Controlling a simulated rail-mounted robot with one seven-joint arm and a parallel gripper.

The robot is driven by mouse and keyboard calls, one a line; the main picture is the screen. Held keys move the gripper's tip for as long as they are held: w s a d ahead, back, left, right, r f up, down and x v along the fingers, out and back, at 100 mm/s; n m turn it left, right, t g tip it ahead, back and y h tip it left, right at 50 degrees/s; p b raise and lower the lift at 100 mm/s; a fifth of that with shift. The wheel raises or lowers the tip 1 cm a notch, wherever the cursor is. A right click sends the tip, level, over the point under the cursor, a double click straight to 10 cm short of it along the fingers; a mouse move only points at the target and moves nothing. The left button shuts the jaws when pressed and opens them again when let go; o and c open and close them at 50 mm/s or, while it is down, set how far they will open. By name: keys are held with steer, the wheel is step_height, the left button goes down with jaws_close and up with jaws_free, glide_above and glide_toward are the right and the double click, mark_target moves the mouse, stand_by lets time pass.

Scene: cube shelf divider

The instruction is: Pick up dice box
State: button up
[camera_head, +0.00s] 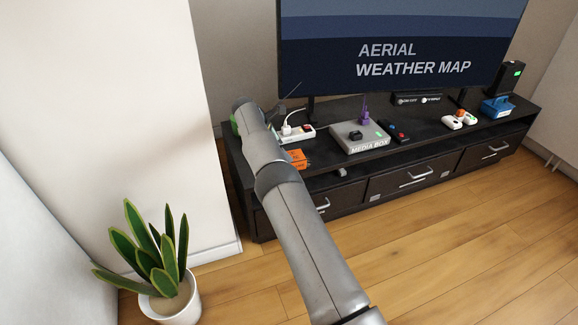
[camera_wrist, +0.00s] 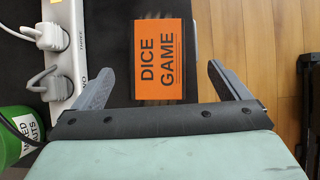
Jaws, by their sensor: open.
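The dice box (camera_wrist: 160,60) is an orange box with "DICE GAME" in black letters. In the wrist view it lies on the black cabinet top, near the cabinet's edge. In the head view it shows as a small orange patch (camera_head: 297,158) just right of my arm, partly hidden by it. My gripper (camera_wrist: 163,84) is open, with one finger to the left of the box and one to the right. The fingers look apart from the box; their height above it is hard to tell. My arm hides the gripper in the head view.
A white power strip (camera_wrist: 67,50) with plugs lies left of the box, close to the left finger. A green can (camera_wrist: 14,135) stands at lower left. The grey media box (camera_head: 358,137) sits farther right on the black cabinet (camera_head: 413,158). A TV (camera_head: 395,45) stands behind.

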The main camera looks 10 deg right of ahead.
steer(key=shift+b+x, duration=0.3)
steer(key=shift+x, duration=0.9)
steer(key=f, duration=0.1)
steer(key=f+b, duration=0.1)
steer(key=d+f+b, duration=0.1)
steer(key=shift+w+f, duration=0.25)
steer(key=shift+w, duration=0.05)
steer(key=shift+w+d+f+b, duration=0.1)
steer(key=shift+d+f+b, duration=0.2)
steer(key=shift+d+f, duration=0.1)
steer(key=c, duration=1.2)
